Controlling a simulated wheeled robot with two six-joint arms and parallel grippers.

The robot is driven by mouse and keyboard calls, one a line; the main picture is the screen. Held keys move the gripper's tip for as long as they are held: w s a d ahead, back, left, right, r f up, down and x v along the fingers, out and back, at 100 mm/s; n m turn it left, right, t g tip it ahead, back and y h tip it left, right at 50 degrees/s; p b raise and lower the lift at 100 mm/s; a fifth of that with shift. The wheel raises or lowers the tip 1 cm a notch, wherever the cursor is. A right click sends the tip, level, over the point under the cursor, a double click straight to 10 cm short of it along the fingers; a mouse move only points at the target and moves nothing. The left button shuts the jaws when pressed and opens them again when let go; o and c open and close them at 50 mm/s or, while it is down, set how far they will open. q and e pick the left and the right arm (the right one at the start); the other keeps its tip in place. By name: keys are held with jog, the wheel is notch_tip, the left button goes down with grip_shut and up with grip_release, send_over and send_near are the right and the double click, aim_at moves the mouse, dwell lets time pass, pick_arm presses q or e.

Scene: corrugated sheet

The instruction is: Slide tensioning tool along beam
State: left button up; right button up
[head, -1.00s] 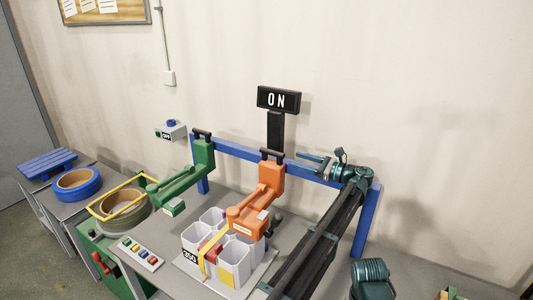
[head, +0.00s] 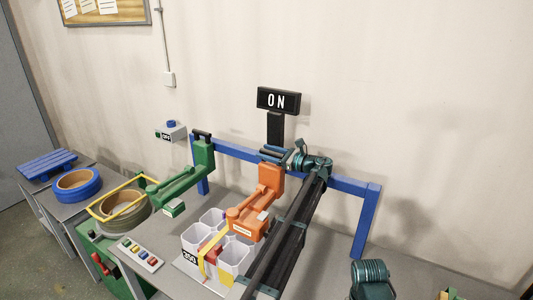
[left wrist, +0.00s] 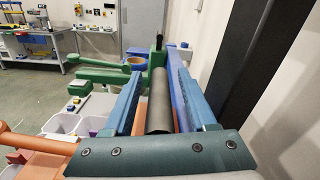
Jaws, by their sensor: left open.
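The blue beam (head: 345,184) runs across the back of the table. An orange tool (head: 269,183) hangs on it near the middle, with its nose over white cells. My left gripper (head: 274,154) is at the top of the orange tool. In the left wrist view, its two blue fingers stand apart on either side of a dark cylindrical handle (left wrist: 160,105), with visible gaps. The handle is mostly hidden in the head view.
White hexagonal cells (head: 213,217) with a yellow strap (head: 207,258) stand below the orange tool. A black ON sign (head: 279,101) rises behind the beam. A button strip (head: 141,255) and strap coils (head: 125,212) are at left. The beam's right part is bare.

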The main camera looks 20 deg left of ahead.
pick_arm(q)
jog(key=shift+a, duration=0.1)
grip_shut()
dwell(0.3)
dwell(1.1)
